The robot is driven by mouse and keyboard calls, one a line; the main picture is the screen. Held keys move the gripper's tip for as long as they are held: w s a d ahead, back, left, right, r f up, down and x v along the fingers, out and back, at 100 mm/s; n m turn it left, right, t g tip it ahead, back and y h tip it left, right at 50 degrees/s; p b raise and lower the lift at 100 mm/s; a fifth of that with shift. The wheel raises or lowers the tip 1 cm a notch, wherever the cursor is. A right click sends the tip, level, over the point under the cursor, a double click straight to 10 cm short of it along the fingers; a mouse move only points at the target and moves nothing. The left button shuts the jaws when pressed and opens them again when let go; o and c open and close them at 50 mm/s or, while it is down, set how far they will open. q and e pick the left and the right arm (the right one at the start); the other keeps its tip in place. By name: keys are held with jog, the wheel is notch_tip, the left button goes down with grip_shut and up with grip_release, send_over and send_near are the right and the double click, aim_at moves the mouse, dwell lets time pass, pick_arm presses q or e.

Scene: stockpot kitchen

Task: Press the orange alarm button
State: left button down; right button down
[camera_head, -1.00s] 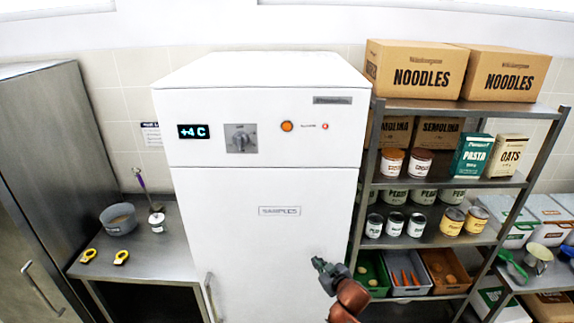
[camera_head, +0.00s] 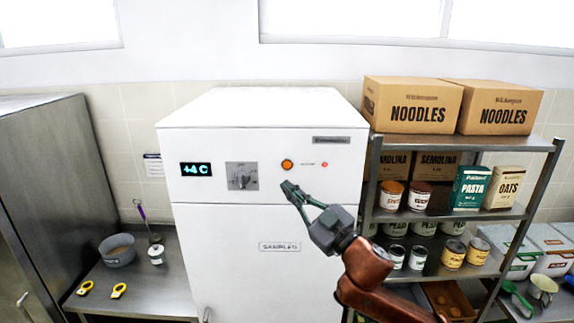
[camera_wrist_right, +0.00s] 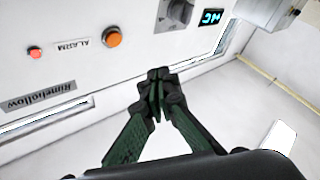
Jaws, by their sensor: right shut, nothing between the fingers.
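The orange alarm button (camera_head: 287,164) is a round knob on the upper panel of the white fridge (camera_head: 225,245), with a small label and a small red light (camera_head: 325,164) to its right. In the right wrist view the orange button (camera_wrist_right: 113,39) shows beside the word ALARM, beyond the fingertips. My right gripper (camera_head: 287,188) is shut and empty, with its fingertips just below the button in the head view and apart from it in the wrist view. The shut fingers also show in the right wrist view (camera_wrist_right: 158,75). My left gripper is out of view.
A grey dial (camera_head: 241,176) and a lit display (camera_head: 196,169) sit left of the button. A metal shelf (camera_head: 460,142) with boxes and cans stands close on the right. A steel table (camera_head: 150,293) with a bowl (camera_head: 118,249) is at left.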

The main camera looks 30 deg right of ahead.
aim_at(287, 165)
jog(key=shift+s+a+r, duration=0.2)
jog(key=shift+a+r, duration=0.05)
jog(key=shift+r, duration=0.3)
jog(key=shift+w, duration=0.1)
jog(key=shift+w+d+p, duration=0.1)
jog(key=shift+w+d, duration=0.7)
jog(key=shift+w, duration=0.45)
jog(key=shift+w+d+p, duration=0.15)
jog(key=shift+w+d, duration=0.6)
jog(key=shift+w, duration=0.45)
jog(key=shift+w+d+p, duration=0.1)
jog(key=shift+w+d, duration=0.7)
jog(key=shift+w, duration=0.45)
jog(key=shift+w+d, duration=0.15)
jog(key=shift+w, duration=0.2)
